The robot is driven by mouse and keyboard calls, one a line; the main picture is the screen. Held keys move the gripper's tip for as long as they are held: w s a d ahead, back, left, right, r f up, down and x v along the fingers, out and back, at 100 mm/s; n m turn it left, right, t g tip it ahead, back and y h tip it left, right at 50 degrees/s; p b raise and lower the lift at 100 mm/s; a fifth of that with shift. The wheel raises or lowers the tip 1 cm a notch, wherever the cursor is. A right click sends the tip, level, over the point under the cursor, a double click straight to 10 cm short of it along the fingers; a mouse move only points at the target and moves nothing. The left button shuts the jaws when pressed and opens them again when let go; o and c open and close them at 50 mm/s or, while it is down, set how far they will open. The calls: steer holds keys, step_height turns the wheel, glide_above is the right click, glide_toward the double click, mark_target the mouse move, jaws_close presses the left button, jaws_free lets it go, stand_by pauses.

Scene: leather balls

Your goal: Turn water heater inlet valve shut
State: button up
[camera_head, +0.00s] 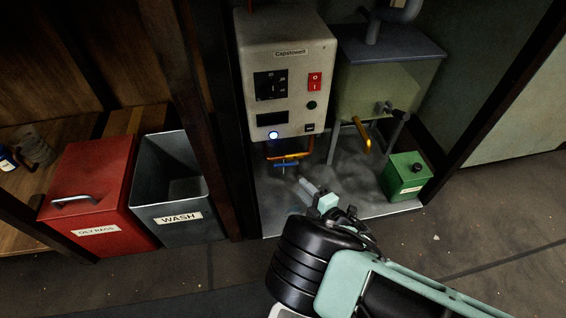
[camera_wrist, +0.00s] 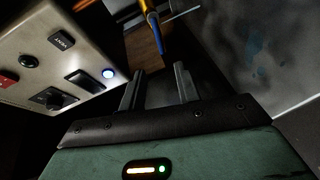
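The water heater (camera_head: 288,75) is a pale box with a black dial, a red switch and a lit blue lamp; its panel also shows at the left of the wrist view (camera_wrist: 50,55). Under it hangs a copper-coloured pipe with a small blue valve handle (camera_head: 286,164). In the wrist view the blue handle (camera_wrist: 157,36) is at top centre, beyond the fingertips. My gripper (camera_wrist: 156,74) is open with nothing between its fingers. In the head view my gripper (camera_head: 304,187) is below and slightly right of the handle, apart from it.
A green box (camera_head: 407,176) sits on the metal tray (camera_head: 268,210).

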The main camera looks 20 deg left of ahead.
steer(key=b+x, duration=0.8)
steer(key=x, duration=0.6)
steer(key=shift+w+a+f, duration=0.1)
steer(key=shift+a+f, duration=0.05)
steer(key=shift+f, duration=0.1)
steer(key=shift+w+a+r+b, duration=0.15)
steer(key=shift+w+a+b, duration=0.15)
steer(key=shift+a, duration=0.1)
jaws_close()
